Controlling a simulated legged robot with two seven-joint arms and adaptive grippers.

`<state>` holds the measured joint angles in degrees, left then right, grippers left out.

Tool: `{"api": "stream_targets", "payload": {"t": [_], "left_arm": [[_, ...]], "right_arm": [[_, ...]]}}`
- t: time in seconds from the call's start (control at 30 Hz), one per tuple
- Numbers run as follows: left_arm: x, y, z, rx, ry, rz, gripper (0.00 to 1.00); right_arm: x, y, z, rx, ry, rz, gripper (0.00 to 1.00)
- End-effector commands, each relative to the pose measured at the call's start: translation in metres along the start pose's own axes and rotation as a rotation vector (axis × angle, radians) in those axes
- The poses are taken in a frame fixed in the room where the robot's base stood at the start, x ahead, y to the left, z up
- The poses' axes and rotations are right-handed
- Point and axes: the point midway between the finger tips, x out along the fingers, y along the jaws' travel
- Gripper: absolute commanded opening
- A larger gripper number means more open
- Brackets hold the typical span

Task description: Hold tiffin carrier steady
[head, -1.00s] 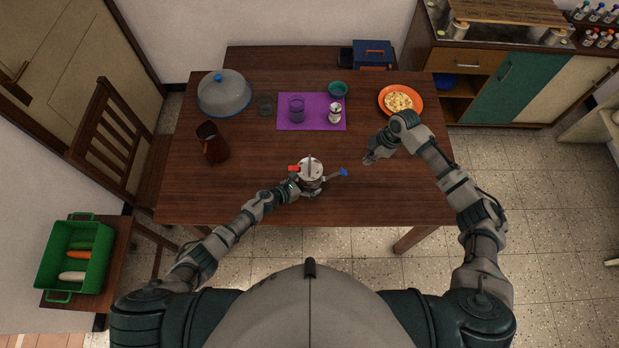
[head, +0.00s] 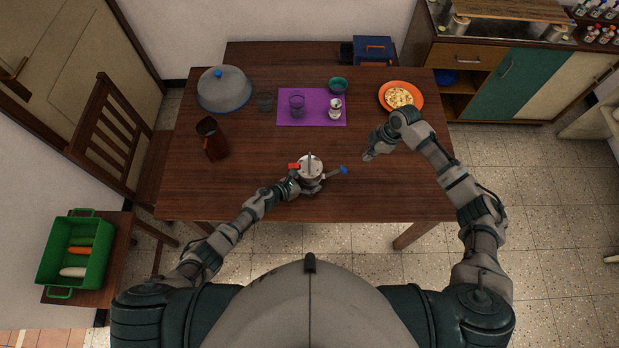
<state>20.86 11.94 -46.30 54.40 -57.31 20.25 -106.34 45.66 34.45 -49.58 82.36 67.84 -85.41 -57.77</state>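The steel tiffin carrier (head: 311,170) stands upright near the front middle of the table. A red part (head: 294,166) sticks out on its left, and an arm with a blue end (head: 342,170) sticks out on its right. My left gripper (head: 305,188) is at the carrier's near left side, its fingers closed around the lower part, partly hidden by the carrier. My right gripper (head: 368,156) hovers to the right of the blue end, apart from it. It seems empty, but its fingers are too small to tell open from shut.
A purple mat (head: 286,120) holds a purple cup and a steel shaker. The table's (head: 400,195) right front is clear.

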Motion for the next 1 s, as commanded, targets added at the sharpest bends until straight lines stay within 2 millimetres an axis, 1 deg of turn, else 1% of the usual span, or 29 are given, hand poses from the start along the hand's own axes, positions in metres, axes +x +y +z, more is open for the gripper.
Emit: {"api": "stream_targets", "payload": {"t": [0.2, 0.23, 0.57, 0.83, 1.0], "left_arm": [[0.0008, 0.0000, 0.0009, 0.000, -0.003, -0.001, 0.24], [0.0004, -0.0002, -0.0010, 0.000, 0.000, 0.000, 1.00], [0.0004, 0.0002, -0.0011, -0.001, 0.000, 0.000, 1.00], [-0.0068, 0.0008, -0.0013, -0.001, 0.001, 0.001, 1.00], [-0.0075, 0.0003, -0.0009, -0.001, 0.000, 0.001, 1.00]], "right_arm": [[-0.0001, 0.0000, -0.0001, 0.000, 0.000, 0.000, 0.00], [-0.0001, 0.0000, -0.0001, 0.000, 0.000, 0.000, 0.00], [0.0002, 0.0003, 0.0000, 0.000, 0.000, 0.000, 0.00], [0.0001, 0.0003, 0.0000, 0.000, 0.000, 0.000, 0.00], [0.0002, 0.0003, 0.0001, 0.000, 0.000, 0.000, 0.00]]}}
